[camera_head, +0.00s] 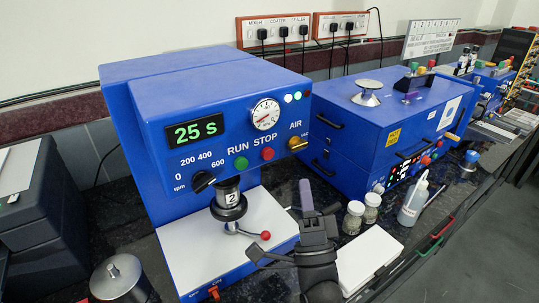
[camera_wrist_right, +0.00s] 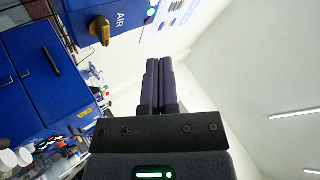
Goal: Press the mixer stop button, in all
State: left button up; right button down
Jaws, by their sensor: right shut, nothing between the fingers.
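In the right wrist view, the shut fingers (camera_wrist_right: 160,65) show near the mixer's corner; the stop button is not visible there. My left gripper is not in view.
A yellow AIR knob (camera_head: 297,143) is right of the stop button and shows in the wrist view (camera_wrist_right: 100,30). A jar marked 2 (camera_head: 229,197) and a red-ended lever (camera_head: 265,235) are below the panel. Bottles (camera_head: 353,217) and a second blue machine (camera_head: 350,130) stand right.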

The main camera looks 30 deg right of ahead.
aim_at(268, 154)
jog(key=w+b, duration=0.3)
jog(key=w, duration=0.5)
jog(key=shift+a+b, duration=0.3)
jog(key=shift+a, duration=0.05)
jog(key=shift+w, duration=0.1)
dwell(1.1)
jog(key=shift+w+y, duration=0.1)
jog(key=shift+y, duration=0.2)
jog(key=shift+w, duration=0.3)
